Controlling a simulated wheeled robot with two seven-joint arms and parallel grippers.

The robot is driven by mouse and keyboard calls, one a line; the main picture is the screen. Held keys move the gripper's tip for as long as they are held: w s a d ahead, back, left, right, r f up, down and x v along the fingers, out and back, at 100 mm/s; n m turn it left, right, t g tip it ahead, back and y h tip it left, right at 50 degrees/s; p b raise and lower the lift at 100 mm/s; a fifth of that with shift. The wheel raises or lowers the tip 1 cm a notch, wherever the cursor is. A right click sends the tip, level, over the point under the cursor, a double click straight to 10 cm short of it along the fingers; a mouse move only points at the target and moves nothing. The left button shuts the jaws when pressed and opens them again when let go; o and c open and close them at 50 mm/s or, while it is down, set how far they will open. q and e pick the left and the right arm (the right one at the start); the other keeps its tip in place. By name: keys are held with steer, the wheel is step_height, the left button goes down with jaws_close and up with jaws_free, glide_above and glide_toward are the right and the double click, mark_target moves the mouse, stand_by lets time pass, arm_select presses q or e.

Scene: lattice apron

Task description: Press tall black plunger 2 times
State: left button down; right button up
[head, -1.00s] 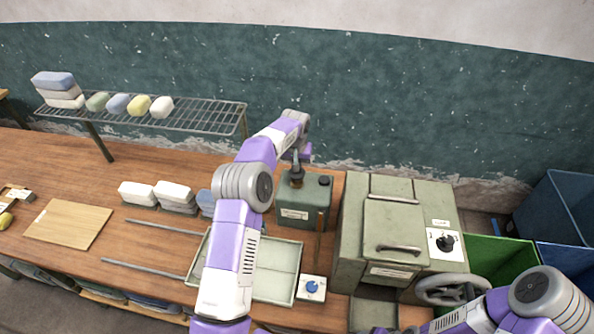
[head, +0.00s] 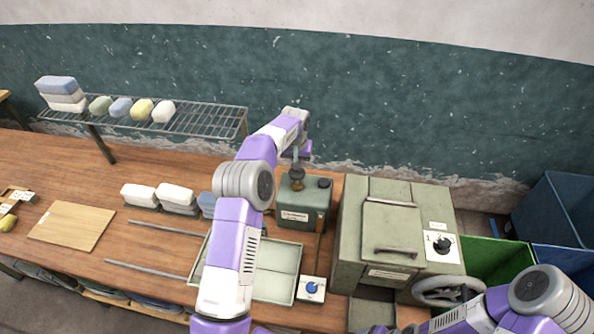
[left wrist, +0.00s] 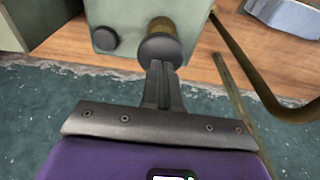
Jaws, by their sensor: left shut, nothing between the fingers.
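The tall black plunger (head: 297,174) stands upright on a green box-shaped dispenser (head: 303,212) at the back of the bench. In the left wrist view its round dark head (left wrist: 160,49) sits above a brass-coloured collar. My left gripper (head: 297,160) is over the plunger, pointing down. Its fingers (left wrist: 160,68) are shut and empty, with their tips at the plunger's head, seemingly touching it. A shorter black cap (head: 324,183) is on the same dispenser, to the right. My right arm comes in at the lower right; its fingers cannot be made out.
A green metal press (head: 385,230) with a handle and a dial stands to the right. A tray (head: 277,272) and a blue button (head: 312,287) are in front of the dispenser. Soap bars and a wire rack (head: 205,119) are to the left. A wall is behind.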

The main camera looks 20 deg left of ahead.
stand_by(0.5)
arm_select(q)
steer(key=shift+r, duration=2.5)
